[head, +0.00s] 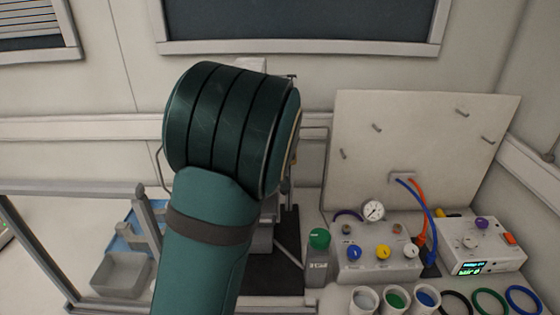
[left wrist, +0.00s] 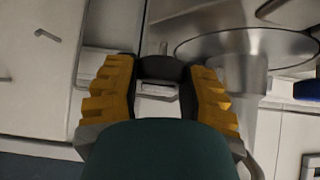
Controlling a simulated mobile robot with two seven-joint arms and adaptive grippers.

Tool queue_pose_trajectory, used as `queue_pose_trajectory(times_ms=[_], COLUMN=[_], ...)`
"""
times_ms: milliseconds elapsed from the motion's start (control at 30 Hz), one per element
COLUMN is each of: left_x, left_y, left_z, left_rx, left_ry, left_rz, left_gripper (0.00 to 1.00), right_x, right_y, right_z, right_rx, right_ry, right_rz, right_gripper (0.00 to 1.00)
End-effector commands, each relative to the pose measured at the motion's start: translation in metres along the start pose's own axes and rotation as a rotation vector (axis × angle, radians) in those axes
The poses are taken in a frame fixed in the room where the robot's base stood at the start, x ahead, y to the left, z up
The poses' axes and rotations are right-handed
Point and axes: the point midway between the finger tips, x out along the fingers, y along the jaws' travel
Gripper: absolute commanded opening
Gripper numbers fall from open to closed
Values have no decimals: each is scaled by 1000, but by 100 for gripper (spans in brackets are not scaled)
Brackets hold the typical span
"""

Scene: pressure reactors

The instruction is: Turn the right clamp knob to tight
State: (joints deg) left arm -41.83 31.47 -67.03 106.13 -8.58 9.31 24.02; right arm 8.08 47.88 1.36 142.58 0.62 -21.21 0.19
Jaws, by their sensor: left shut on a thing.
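In the left wrist view my left gripper (left wrist: 160,72) shows two yellow ribbed fingers with dark inner pads. They are shut on a dark piece (left wrist: 161,67) between their tips, which looks like a clamp knob. Whether it is the right knob, and how far it is turned, I cannot tell. A round metal flange (left wrist: 245,45) of the reactor is just right of the fingers. In the head view my green left arm covers most of the reactor (head: 262,236), and it hides the gripper and the clamp knobs. My right gripper is in neither view.
Right of the reactor stand a grey valve box (head: 380,267) with coloured knobs and a gauge (head: 373,210), and a white control unit (head: 485,250). Cups (head: 364,298) and coloured rings (head: 490,301) are in front. A grey tray (head: 120,272) is at the left.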

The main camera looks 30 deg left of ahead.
Motion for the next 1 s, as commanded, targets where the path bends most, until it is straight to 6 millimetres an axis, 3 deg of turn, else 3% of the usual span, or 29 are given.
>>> queue_pose_trajectory(times_ms=[800, 833, 900, 1000], left_x=[0, 0, 1, 1], left_y=[-1, -1, -1, -2], left_z=[0, 0, 0, 0], left_rx=[90, 90, 90, 89], left_ry=[-2, -2, -2, -2], left_rz=[89, 89, 88, 87], left_gripper=[8, 49, 74, 77], right_x=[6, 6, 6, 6], right_y=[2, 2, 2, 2], right_z=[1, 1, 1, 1], right_rx=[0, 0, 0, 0], right_ry=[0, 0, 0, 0], right_rz=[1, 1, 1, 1], right_gripper=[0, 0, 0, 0])
